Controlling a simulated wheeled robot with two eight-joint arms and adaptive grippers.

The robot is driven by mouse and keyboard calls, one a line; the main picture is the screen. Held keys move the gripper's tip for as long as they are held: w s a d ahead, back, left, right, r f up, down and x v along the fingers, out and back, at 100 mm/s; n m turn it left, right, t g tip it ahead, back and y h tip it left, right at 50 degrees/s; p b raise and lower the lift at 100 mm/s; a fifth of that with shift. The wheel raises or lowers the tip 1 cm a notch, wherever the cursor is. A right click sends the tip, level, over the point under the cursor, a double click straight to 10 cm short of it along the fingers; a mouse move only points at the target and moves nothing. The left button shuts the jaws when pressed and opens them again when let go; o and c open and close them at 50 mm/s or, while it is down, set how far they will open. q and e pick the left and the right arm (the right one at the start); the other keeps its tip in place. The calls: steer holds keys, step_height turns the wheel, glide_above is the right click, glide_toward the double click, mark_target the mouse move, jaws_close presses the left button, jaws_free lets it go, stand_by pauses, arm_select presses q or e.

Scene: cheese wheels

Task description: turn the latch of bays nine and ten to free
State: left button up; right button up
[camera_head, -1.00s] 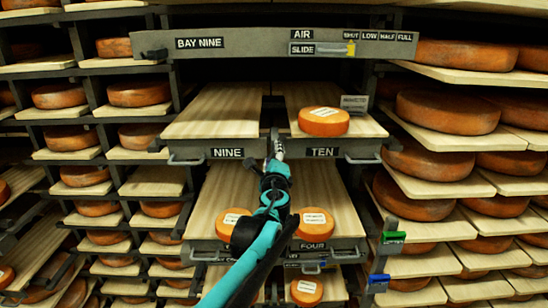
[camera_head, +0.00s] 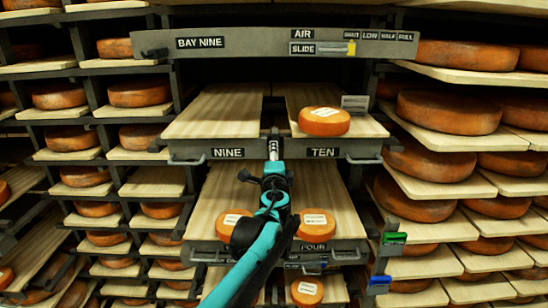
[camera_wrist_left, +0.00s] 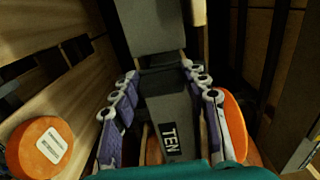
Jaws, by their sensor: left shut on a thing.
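The board of bay nine (camera_head: 215,112) is bare, and the board of bay ten (camera_head: 362,128) carries one orange cheese wheel (camera_head: 323,121) with a white label. The dark grey latch (camera_head: 275,131) stands at the divider between the NINE and TEN plates, mostly hidden by my gripper. My left gripper (camera_head: 273,146) reaches up to it from below. In the left wrist view my gripper's two fingers (camera_wrist_left: 161,77) lie on either side of a grey piece and are shut on it. The latch's exact angle cannot be told. My right gripper is not in view.
A grey beam (camera_head: 250,43) with AIR and SLIDE labels and a yellow-tipped slider spans above the bays. Below, a tray (camera_head: 318,257) marked FOUR holds two labelled wheels. Racks of cheese wheels stand close on both sides. Green (camera_head: 393,238) and blue tags hang at right.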

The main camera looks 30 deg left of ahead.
arm_select(q)
steer(key=shift+f, duration=0.1)
steer(key=o, duration=1.2)
steer(key=shift+c, duration=0.2)
steer(key=shift+s, duration=0.1)
steer(key=v, duration=1.2)
steer(key=shift+a, duration=0.1)
